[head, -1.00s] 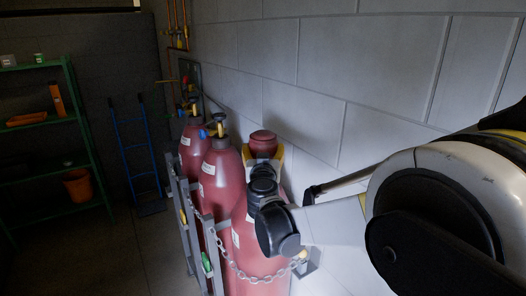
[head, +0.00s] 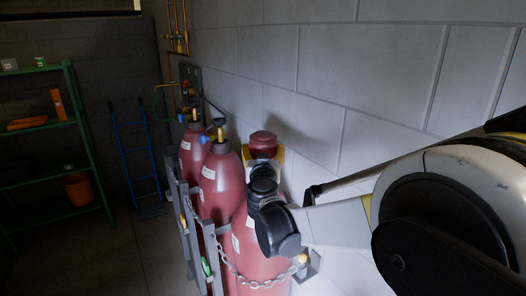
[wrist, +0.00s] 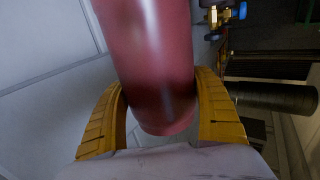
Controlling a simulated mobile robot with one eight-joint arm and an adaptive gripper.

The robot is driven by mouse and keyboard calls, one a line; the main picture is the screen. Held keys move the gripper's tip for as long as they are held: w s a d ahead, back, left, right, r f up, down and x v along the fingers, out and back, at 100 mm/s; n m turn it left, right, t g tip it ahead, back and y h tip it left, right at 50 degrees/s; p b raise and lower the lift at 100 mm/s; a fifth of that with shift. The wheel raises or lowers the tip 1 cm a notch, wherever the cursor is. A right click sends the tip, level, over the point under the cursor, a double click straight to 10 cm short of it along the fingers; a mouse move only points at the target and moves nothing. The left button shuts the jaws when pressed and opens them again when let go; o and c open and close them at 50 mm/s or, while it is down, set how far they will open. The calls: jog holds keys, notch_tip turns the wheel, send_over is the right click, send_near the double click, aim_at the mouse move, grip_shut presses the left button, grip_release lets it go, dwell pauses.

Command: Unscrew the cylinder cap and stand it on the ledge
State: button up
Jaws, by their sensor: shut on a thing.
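The dark red cylinder cap (head: 263,139) is held by my gripper (head: 263,156), whose yellow fingers show just below the cap's rounded top. In the wrist view, the cap (wrist: 150,50) fills the space between the two yellow fingers of my gripper (wrist: 165,108). The nearest red gas cylinder (head: 258,262) stands beneath my wrist. Its top is hidden behind the gripper and wrist, so I cannot tell whether cap and cylinder still touch. The ledge is not clearly identifiable.
Two red cylinders with valves (head: 222,182) (head: 193,150) stand behind in a grey rack (head: 186,220), with a chain (head: 255,283) across the front. The block wall (head: 400,70) is close on the right. Green shelves (head: 40,122) and a blue hand truck (head: 137,155) are at the left.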

aim_at(263, 133)
jog(key=shift+r, duration=0.3)
jog(key=shift+r+p, duration=0.95)
jog(key=shift+r, duration=0.5)
jog(key=shift+r, duration=0.25)
jog(key=shift+r+p, duration=1.1)
jog(key=shift+r, duration=0.55)
jog(key=shift+r, duration=0.15)
jog(key=shift+r+p, duration=1.05)
jog(key=shift+r, duration=0.7)
jog(key=shift+r, duration=0.1)
